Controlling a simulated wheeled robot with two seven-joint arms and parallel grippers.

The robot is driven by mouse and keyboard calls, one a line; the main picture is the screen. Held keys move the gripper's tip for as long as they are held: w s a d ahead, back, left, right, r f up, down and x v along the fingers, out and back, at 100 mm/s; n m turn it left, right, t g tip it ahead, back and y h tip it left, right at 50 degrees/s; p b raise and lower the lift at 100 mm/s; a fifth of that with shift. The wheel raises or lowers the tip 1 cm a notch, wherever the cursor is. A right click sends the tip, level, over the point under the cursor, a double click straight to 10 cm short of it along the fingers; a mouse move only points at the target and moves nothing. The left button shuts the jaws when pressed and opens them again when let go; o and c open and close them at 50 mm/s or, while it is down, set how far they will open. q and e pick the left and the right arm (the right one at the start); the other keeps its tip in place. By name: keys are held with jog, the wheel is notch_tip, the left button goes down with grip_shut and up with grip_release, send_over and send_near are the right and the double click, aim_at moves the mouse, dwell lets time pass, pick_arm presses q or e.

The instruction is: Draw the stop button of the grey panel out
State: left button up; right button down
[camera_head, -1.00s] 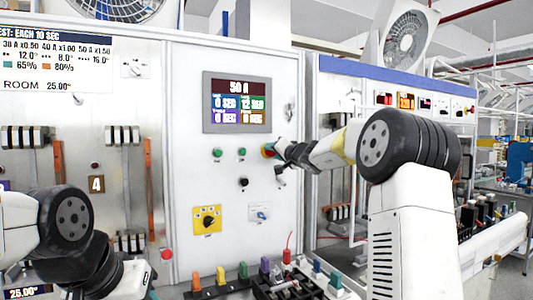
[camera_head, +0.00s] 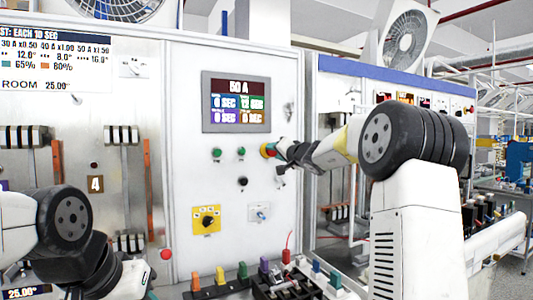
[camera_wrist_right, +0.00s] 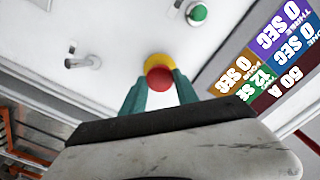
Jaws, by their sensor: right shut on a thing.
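The stop button is a red mushroom head on a yellow collar, on the grey panel (camera_head: 230,60) to the right of two green buttons. In the head view its red and yellow edge (camera_head: 267,150) shows beside my right gripper (camera_head: 279,152). In the right wrist view the red head (camera_wrist_right: 158,78) sits between the two green fingertips of my right gripper (camera_wrist_right: 160,88), which is shut on it. The yellow collar (camera_wrist_right: 157,62) shows behind the head. My left arm is at the lower left of the head view; its gripper's fingers are not visible.
A display (camera_head: 236,102) reading 50 A is above the button. Green buttons (camera_head: 217,153), a black knob (camera_head: 243,181), a yellow rotary switch (camera_head: 207,219) and a key switch (camera_head: 259,212) are on the panel nearby. Coloured terminals (camera_head: 220,275) stand below in front.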

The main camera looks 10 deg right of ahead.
jog(key=c, duration=0.9)
grip_release()
jog(key=shift+s, duration=0.1)
jog(key=v, duration=0.7)
jog(key=shift+s+d, duration=0.15)
jog(key=shift+s, duration=0.2)
